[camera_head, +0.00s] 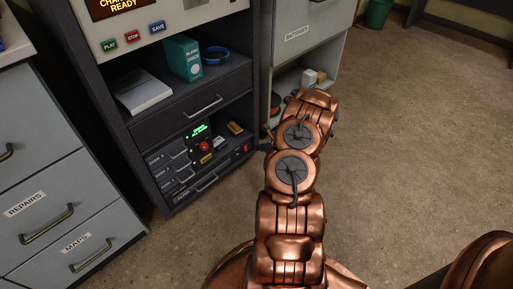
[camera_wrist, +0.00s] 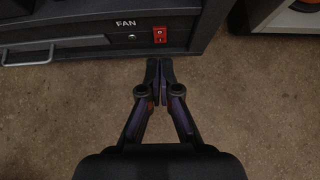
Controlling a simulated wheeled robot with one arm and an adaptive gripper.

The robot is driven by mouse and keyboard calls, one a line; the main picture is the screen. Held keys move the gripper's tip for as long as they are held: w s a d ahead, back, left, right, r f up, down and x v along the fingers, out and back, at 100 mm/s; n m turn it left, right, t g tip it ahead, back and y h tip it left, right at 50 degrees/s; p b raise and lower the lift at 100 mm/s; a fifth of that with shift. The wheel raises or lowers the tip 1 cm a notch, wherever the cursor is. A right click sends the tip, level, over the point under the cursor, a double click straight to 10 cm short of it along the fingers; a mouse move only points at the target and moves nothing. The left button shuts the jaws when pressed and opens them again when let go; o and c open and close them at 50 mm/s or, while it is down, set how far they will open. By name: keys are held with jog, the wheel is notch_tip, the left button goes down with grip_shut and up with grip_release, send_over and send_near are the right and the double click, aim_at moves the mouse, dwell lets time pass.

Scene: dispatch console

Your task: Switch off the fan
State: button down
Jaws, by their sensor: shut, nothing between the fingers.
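A red rocker switch (camera_wrist: 160,35) sits on the dark front panel at the top of the wrist view, right of the label FAN (camera_wrist: 126,23). It has small white marks, but its position is too small to tell. The switch also shows as a small red spot in the head view (camera_head: 246,148), at the lower right of the console. My gripper (camera_wrist: 160,64) is shut and empty, its fingertips together just below the switch in the wrist view. I see a gap of floor beside the tips and cannot tell any contact. In the head view my arm mostly hides it.
A drawer handle (camera_wrist: 54,51) lies left of the switch. A red round button (camera_head: 204,146) and a green-lit display (camera_head: 198,130) stand on the lower shelf. The BATTERIES cabinet (camera_head: 300,48) is to the right. The floor (camera_head: 420,130) right of my arm is clear.

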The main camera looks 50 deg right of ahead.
jog(key=v, duration=0.3)
jog(key=p+v, duration=0.1)
jog(key=shift+r, duration=0.65)
jog(key=shift+a, duration=0.1)
